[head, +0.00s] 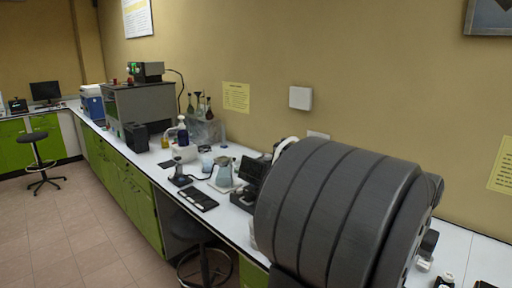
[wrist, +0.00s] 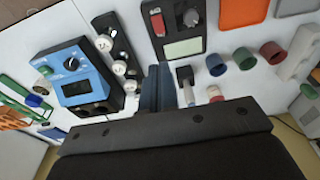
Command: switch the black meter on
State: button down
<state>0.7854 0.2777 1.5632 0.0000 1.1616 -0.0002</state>
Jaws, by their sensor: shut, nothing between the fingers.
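The black meter (wrist: 174,32) is at the top middle of the wrist view. It has a red switch (wrist: 157,21) at its left, a grey knob (wrist: 191,17) at its right and a pale, blank-looking screen (wrist: 183,48). I cannot tell which way the switch is set. My gripper (wrist: 158,70) is shut and empty, its two fingers side by side. Its tips show just below the meter's lower left corner in the picture; I cannot tell how high above the bench they are. In the head view I cannot make out the meter or my gripper.
A blue device (wrist: 75,85) with a dark knob and screen lies left of my fingers, beside a black strip with white round parts (wrist: 104,43). Right of the fingers are a small dark-headed tool (wrist: 185,77) and several coloured cups (wrist: 243,58). An orange tray (wrist: 243,12) is at the top.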

jog(key=c, duration=2.1)
grip_release()
jog(key=o, duration=0.3)
jog(key=shift+r, duration=0.15)
jog(key=o, duration=0.4)
jog(key=shift+w+d+r, duration=0.1)
jog(key=shift+r, duration=0.3)
jog(key=shift+o, duration=0.6)
jog(key=shift+r+g+y, duration=0.5)
jog(key=shift+r, duration=0.15)
notch_tip(320, 180, down, 17)
jog(key=shift+f, duration=0.1)
jog(key=shift+c, duration=0.4)
